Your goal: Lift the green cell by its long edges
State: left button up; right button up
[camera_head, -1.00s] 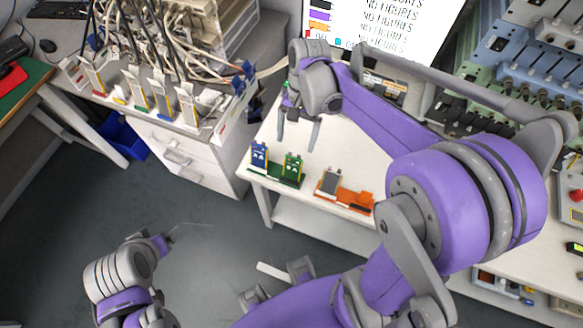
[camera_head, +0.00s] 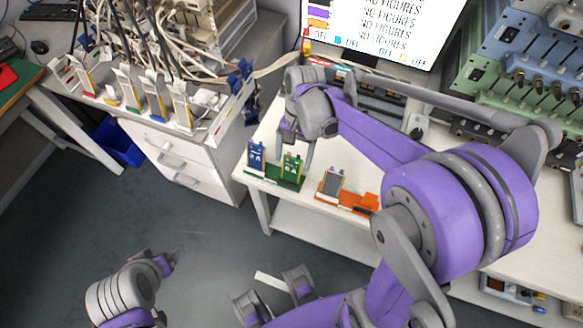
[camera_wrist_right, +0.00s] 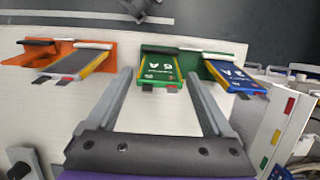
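The green cell (camera_head: 291,167) stands in a green holder (camera_head: 272,179) at the front edge of the white table. In the right wrist view the green cell (camera_wrist_right: 160,68) lies between the two fingers of my right gripper (camera_wrist_right: 158,78). A finger is on each long-edge side, with a visible gap at each side near the tips. In the head view my right gripper (camera_head: 297,150) points down at the cell, open and empty. A blue cell (camera_head: 256,155) stands in the same holder, to the left. My left arm is at the bottom left; its fingers do not show clearly.
A grey cell (camera_head: 333,181) stands in an orange holder (camera_head: 362,204) to the right. A white rack (camera_head: 205,131) with several pouch-like pieces and cables is on the left bench. A screen (camera_head: 400,25) and blue and green equipment fill the back.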

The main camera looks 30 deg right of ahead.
jog(key=c, duration=0.7)
jog(key=p+v, duration=0.4)
jog(key=v, duration=0.3)
dwell(0.3)
